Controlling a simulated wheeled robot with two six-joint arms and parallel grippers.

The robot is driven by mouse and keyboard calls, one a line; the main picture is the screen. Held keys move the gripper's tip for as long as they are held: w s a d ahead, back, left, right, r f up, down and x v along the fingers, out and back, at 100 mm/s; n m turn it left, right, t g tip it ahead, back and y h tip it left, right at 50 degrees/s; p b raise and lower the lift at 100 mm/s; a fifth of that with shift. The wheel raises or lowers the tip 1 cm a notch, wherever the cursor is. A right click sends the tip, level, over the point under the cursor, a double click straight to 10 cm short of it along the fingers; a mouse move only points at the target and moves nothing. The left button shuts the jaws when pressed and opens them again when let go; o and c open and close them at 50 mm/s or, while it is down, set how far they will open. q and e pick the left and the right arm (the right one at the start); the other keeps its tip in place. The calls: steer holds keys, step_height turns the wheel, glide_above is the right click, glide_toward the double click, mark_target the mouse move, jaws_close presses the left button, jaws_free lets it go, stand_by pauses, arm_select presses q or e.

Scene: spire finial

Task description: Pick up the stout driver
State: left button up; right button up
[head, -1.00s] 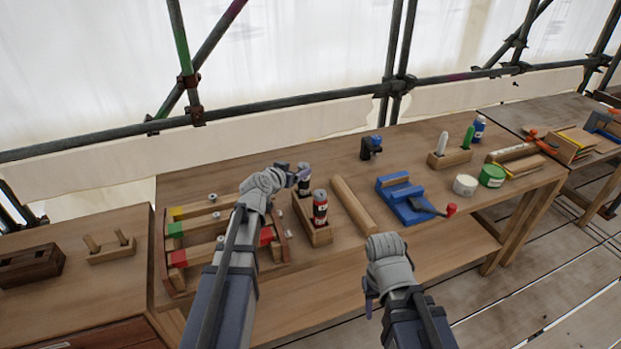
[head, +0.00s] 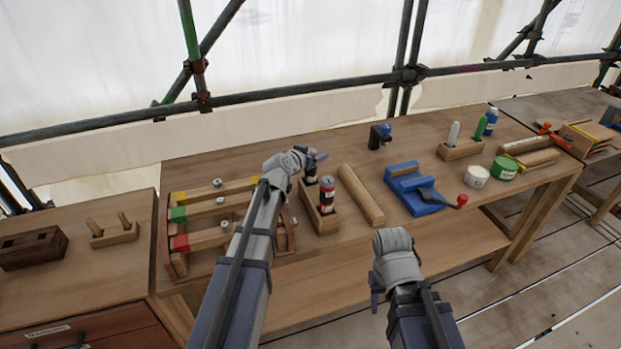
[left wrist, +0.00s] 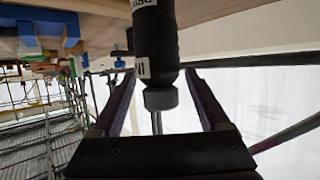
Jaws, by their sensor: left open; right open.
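A wooden holder (head: 326,226) on the bench holds two upright drivers. The front one (head: 327,197) is red and black with a white band. The rear driver (head: 311,175) is dark and mostly hidden by my left gripper (head: 316,160). In the left wrist view, a thick dark handle (left wrist: 156,45) with a white lettered label, grey collar and thin shaft lies between the spread fingers of my left gripper (left wrist: 160,105). The fingers are open, with gaps beside the collar. I cannot tell for sure which driver is the stout one. My right gripper (head: 376,290) is open and empty before the bench's front edge.
Left of the holder is a rack with coloured clamp bars (head: 215,212). Right of it lie a wooden bar (head: 361,195) and a blue vise (head: 412,190). Tubs, a marker block (head: 460,149) and a black clamp (head: 379,137) stand farther right. Scaffold pipes run behind the bench.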

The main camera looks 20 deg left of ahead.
arm_select(q)
steer(key=shift+x, duration=0.75)
steer(key=shift+s+r, duration=0.1)
steer(key=shift+c, duration=0.2)
jaws_close()
stand_by(0.5)
